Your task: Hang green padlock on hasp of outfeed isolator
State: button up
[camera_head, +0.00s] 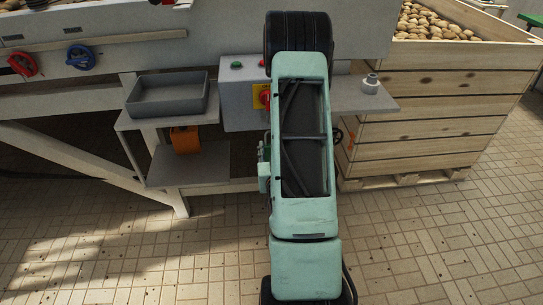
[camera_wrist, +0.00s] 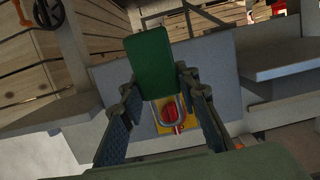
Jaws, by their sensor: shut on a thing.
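The green padlock (camera_wrist: 150,62) is held between the fingertips of my gripper (camera_wrist: 157,84) in the wrist view, which looks roughly upside down. Its grey U-shaped shackle points toward the bottom of that picture and overlaps the red isolator knob (camera_wrist: 169,110) on its yellow plate (camera_wrist: 160,128). I cannot tell whether the shackle passes through the hasp or is only in front of it. In the head view, the outfeed isolator (camera_head: 263,97) shows partly on the grey control box (camera_head: 238,105). My arm hides my gripper and the padlock there.
A grey tray (camera_head: 168,110) sits on a shelf left of the control box, with an orange box (camera_head: 185,139) below. A wooden potato crate (camera_head: 430,130) stands at right. A small grey part (camera_head: 370,84) stands on the ledge. The tiled floor in front is open.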

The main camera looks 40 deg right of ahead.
jog(key=shift+s+d+f, duration=0.1)
jog(key=shift+f, duration=0.05)
jog(key=b, duration=0.2)
jog(key=w+b, duration=0.1)
jog(key=b, duration=0.1)
jog(key=shift+d+f, duration=0.15)
jog(key=shift+d, duration=0.2)
jog(key=b, duration=0.4)
jog(key=shift+w+d, duration=0.2)
jog(key=shift+w, duration=0.2)
jog(key=x, duration=0.7)
dwell(0.4)
jog(key=shift+f, duration=0.1)
dwell(0.7)
